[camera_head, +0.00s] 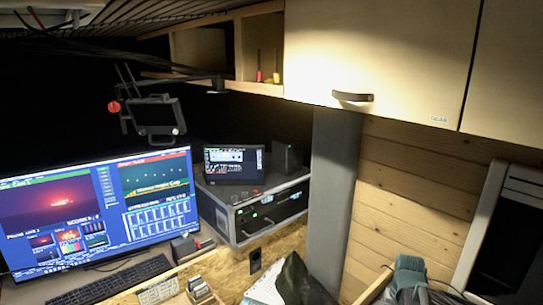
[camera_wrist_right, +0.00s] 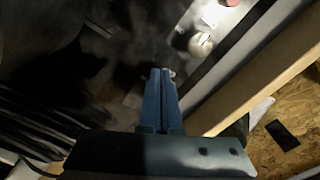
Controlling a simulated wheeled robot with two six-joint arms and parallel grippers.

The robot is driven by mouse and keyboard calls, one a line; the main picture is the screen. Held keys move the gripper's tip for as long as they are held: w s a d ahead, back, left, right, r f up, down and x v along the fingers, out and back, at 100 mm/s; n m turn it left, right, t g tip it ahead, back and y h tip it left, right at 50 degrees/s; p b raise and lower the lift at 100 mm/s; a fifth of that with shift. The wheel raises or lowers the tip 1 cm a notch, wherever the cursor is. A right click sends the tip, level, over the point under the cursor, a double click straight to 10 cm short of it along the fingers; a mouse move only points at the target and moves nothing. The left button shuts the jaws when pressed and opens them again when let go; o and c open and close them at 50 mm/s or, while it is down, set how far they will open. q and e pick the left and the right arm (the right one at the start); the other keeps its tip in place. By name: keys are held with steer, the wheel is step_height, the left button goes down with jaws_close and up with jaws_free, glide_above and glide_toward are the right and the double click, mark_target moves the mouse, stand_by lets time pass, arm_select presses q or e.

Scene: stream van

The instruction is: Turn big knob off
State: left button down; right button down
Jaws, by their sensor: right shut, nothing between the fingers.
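My right gripper (camera_wrist_right: 161,72) shows in the right wrist view with its two blue fingers pressed together and nothing between them. A pale round piece (camera_wrist_right: 201,44), perhaps a knob, lies beyond and right of the fingertips, apart from them. A red rounded part (camera_wrist_right: 232,2) is cut off at the top edge. In the head view, a red round knob (camera_head: 113,107) sits on the left side of a hanging bracket with a small dark screen (camera_head: 157,116). I cannot tell which of these is the big knob. My left gripper is in neither view.
A large lit monitor (camera_head: 100,212) and a keyboard (camera_head: 107,285) fill the left of the desk. A rack unit (camera_head: 268,215) carries a small screen (camera_head: 234,163). A pale cabinet (camera_head: 390,60) hangs above. Dark cables (camera_wrist_right: 35,120) lie left in the wrist view.

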step_height(320, 180, up, 6)
steer(key=p, duration=0.6)
steer(key=shift+s, duration=0.15)
steer(key=s+a+f+n+b, duration=0.1)
steer(key=s+a, duration=0.3)
steer(key=a, duration=0.5)
steer(key=s+a+f+n+b, duration=0.1)
steer(key=s+a+n, duration=0.3)
steer(key=a, duration=0.6)
steer(key=s+a+f+n+h+b, duration=0.1)
steer(key=s+a, duration=0.4)
steer(key=a, duration=0.5)
steer(key=shift+a+f+n+b, duration=0.2)
steer(key=shift+f+n+b, duration=0.1)
steer(key=shift+n, duration=0.6)
steer(key=shift+s, duration=0.15)
